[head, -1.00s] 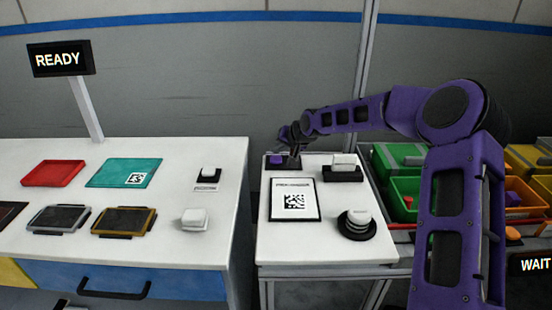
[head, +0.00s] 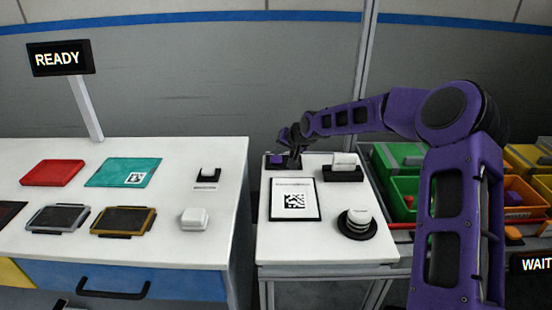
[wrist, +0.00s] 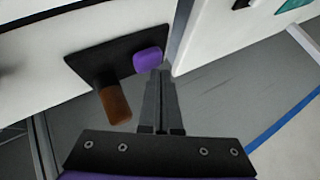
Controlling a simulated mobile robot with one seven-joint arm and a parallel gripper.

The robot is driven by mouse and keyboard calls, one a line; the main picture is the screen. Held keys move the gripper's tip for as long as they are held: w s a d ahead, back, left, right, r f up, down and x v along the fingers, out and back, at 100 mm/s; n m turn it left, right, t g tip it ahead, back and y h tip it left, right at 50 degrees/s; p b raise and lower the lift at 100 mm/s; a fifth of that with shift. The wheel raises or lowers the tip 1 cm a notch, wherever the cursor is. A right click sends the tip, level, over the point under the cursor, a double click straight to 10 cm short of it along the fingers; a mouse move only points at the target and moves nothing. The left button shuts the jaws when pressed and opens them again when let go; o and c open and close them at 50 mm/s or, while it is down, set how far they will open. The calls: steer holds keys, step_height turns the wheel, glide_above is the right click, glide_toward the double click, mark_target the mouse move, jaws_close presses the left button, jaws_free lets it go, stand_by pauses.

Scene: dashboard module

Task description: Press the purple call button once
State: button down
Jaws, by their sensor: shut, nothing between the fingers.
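The purple call button (head: 276,159) sits on a dark base at the back left corner of the small white table. It also shows in the wrist view (wrist: 148,60) as a rounded purple cap on a black plate (wrist: 95,52).
A larger white table (head: 150,250) stands left across a gap. Colored bins (head: 405,190) stand right, behind my arm.

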mark_target(277, 160)
steer(key=shift+f+b, duration=0.35)
steer(key=shift+f, duration=0.2)
stand_by(0.7)
steer(key=shift+r, duration=0.1)
steer(key=shift+r+p, duration=0.6)
steer(key=shift+r, duration=0.25)
steer(key=shift+r+p, duration=1.6)
steer(key=shift+r, duration=0.95)
